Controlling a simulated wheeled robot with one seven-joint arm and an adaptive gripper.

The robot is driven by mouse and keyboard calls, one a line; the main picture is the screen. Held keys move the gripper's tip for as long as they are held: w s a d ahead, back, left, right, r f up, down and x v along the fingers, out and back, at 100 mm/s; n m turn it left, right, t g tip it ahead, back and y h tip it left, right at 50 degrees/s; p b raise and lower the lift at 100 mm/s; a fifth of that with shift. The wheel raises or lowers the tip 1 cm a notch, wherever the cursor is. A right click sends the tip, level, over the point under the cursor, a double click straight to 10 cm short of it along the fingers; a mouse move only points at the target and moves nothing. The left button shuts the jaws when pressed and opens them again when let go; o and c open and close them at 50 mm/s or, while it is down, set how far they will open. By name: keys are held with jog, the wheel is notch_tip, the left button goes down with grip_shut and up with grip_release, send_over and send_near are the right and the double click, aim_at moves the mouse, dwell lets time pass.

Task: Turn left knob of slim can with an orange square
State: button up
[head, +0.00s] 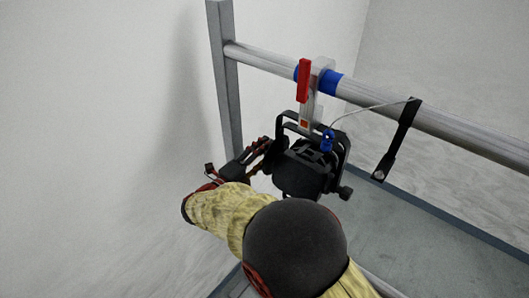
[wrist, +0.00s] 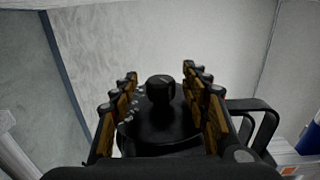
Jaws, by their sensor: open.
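The slim black can (head: 300,178) hangs in a dark yoke below the rail, on a clamp with a red handle (head: 303,80). A small orange square (head: 303,124) is on the clamp; it also shows at the lower right of the wrist view (wrist: 289,171). My gripper (head: 265,153) is at the can's left side, open. In the wrist view the black left knob (wrist: 160,88) stands between the two rows of finger pads, with room visible on both sides. In the head view my gripper hides that knob. The right knob (head: 345,192) is visible.
The metal rail (head: 440,120) crosses the top, joined to a grey upright post (head: 223,80) at the left. A pale wall (head: 90,120) is behind my arm.

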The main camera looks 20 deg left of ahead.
jog(key=shift+c, duration=1.2)
jog(key=c, duration=0.9)
